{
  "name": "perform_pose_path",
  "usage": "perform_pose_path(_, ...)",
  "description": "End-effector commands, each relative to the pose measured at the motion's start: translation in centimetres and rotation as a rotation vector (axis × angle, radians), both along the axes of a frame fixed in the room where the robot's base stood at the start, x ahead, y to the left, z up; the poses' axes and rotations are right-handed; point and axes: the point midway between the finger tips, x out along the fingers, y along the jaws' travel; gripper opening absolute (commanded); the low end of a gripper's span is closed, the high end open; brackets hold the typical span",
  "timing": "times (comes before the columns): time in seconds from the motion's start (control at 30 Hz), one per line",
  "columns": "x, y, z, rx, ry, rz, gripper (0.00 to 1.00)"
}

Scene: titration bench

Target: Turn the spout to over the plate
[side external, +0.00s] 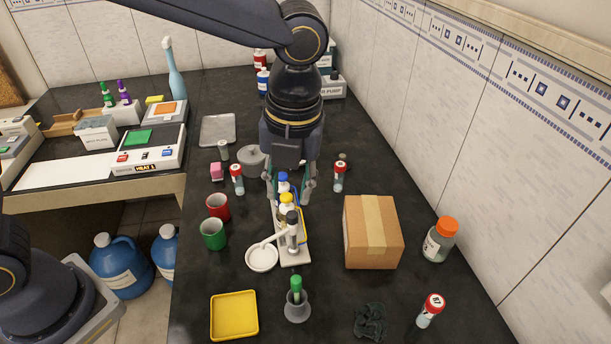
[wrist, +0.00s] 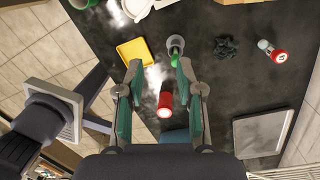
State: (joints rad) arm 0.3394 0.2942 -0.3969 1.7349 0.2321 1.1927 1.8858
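A white spout (side external: 268,240) reaches left from a narrow upright stand with a dark top (side external: 292,219). Its outer end appears over the white plate (side external: 262,258) in the side view; the height gap is unclear. My gripper (side external: 289,198) points down behind the stand, near the bottles with blue (side external: 283,177) and yellow (side external: 287,198) caps. In the wrist view my gripper (wrist: 159,68) has its fingers wide apart. A red cylinder (wrist: 166,100) shows between and beyond them; I see no contact. White parts at that view's top edge are cut off.
A cardboard box (side external: 371,232) stands right of the stand. Red (side external: 218,207) and green (side external: 213,234) cups stand left. A yellow tray (side external: 234,315), a grey holder (side external: 297,308) with a green-topped item and a black crumpled thing (side external: 370,321) lie in front. Bare bench shows between them.

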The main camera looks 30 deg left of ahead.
Motion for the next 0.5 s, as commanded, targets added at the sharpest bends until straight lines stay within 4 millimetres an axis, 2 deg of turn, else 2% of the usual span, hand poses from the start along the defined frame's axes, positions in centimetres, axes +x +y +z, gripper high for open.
perform_pose_path(0.1,3.2,1.6,2.6,-0.074,0.038,-0.090,0.49)
perform_pose_path(0.2,5.0,3.1,3.5,-0.110,0.034,-0.049,0.49)
perform_pose_path(0.37,5.5,4.1,2.5,-0.110,0.036,-0.020,0.49)
perform_pose_path(0.5,5.4,4.1,0.0,-0.108,0.038,-0.020,0.49)
